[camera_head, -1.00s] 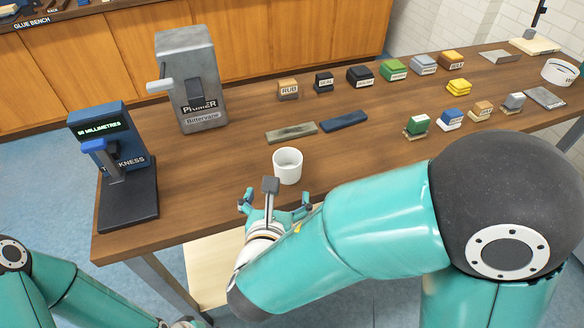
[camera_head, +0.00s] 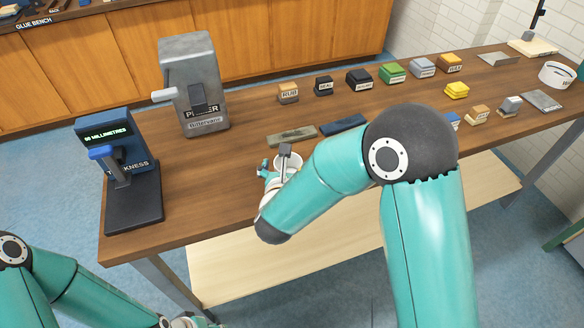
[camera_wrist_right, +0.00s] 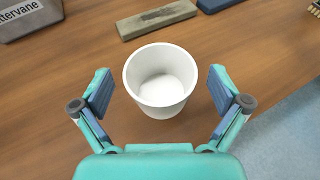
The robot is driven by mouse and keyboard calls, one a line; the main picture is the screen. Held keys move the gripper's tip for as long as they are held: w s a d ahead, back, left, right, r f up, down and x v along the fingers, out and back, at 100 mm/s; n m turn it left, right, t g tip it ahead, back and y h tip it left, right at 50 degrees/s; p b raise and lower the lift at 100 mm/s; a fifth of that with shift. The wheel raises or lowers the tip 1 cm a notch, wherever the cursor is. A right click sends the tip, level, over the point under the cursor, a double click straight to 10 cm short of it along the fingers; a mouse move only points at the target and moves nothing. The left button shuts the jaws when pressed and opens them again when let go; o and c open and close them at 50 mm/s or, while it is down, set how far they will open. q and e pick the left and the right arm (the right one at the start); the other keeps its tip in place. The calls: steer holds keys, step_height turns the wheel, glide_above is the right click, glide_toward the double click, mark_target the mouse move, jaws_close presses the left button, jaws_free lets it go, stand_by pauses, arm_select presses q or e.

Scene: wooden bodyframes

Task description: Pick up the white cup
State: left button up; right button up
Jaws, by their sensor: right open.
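The white cup (camera_wrist_right: 162,108) stands upright and looks empty on the wooden table in the right wrist view. My right gripper (camera_wrist_right: 161,92) is open, with one finger on each side of the cup and a visible gap on both sides. In the head view the cup (camera_head: 287,160) is mostly hidden behind my right gripper (camera_head: 275,172) and wrist; only part of its rim shows. My left gripper (camera_head: 185,322) is barely in view at the bottom edge, too cut off to read its fingers.
A grey-brown bar (camera_head: 292,136) and a dark blue bar (camera_head: 343,124) lie just behind the cup. The grey machine (camera_head: 196,85) and blue thickness gauge (camera_head: 118,160) stand to the left. Several small labelled blocks line the table's back right. Bare table (camera_head: 225,180) lies left of the cup.

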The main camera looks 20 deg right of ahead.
steer(key=shift+w+d+f, duration=0.2)
steer(key=shift+w+f, duration=0.1)
steer(key=shift+w, duration=0.3)
steer(key=c, duration=1.4)
steer(key=shift+r, duration=0.1)
